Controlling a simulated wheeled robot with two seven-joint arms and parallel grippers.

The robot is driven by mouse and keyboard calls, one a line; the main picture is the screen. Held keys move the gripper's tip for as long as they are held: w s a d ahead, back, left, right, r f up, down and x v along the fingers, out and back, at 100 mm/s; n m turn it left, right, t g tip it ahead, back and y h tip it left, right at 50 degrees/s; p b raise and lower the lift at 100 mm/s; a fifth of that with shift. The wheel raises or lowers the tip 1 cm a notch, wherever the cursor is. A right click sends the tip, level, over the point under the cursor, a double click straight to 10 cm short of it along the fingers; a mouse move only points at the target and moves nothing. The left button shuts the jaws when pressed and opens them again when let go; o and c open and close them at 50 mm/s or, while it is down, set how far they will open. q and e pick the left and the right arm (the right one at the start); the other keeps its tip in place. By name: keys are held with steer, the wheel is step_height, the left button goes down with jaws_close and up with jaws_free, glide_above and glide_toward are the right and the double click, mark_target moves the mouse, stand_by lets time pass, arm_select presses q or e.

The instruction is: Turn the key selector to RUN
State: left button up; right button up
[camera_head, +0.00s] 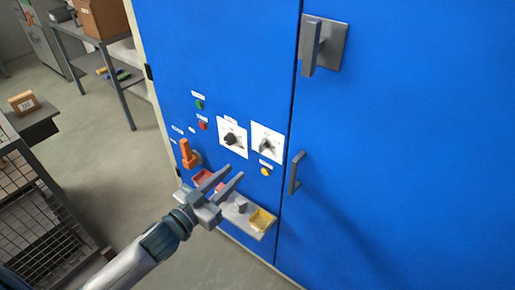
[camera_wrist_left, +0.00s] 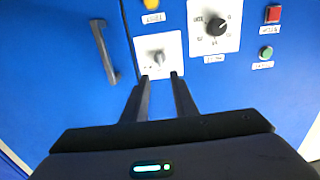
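The key selector (camera_head: 265,146), a grey key-like knob on a white plate, is on the blue cabinet door. It also shows in the left wrist view (camera_wrist_left: 159,59), which looks upside down. Its markings are too small to read. My left gripper (camera_head: 234,171) is open and empty, in front of the panel and below the selector in the head view. In the left wrist view its fingertips (camera_wrist_left: 161,75) point at the selector plate, one on each side of the knob, apparently not touching it. My right gripper is not in view.
A black rotary knob (camera_head: 231,139) sits beside the selector, with a yellow button (camera_head: 265,171) below. Green (camera_head: 199,104) and red (camera_head: 203,125) buttons and an orange handle (camera_head: 188,153) are left. A grey shelf (camera_head: 226,212) with red and yellow bins juts out beneath. A door handle (camera_head: 296,172) is right.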

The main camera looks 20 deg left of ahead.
mark_target(259, 149)
arm_select(q)
steer(key=p+x, duration=0.3)
steer(key=x, duration=0.8)
steer(key=shift+w+d, duration=0.1)
steer(key=shift+w, duration=0.2)
steer(key=shift+w+d, duration=0.2)
steer(key=shift+w, duration=0.25)
steer(key=shift+c, duration=0.4)
jaws_close()
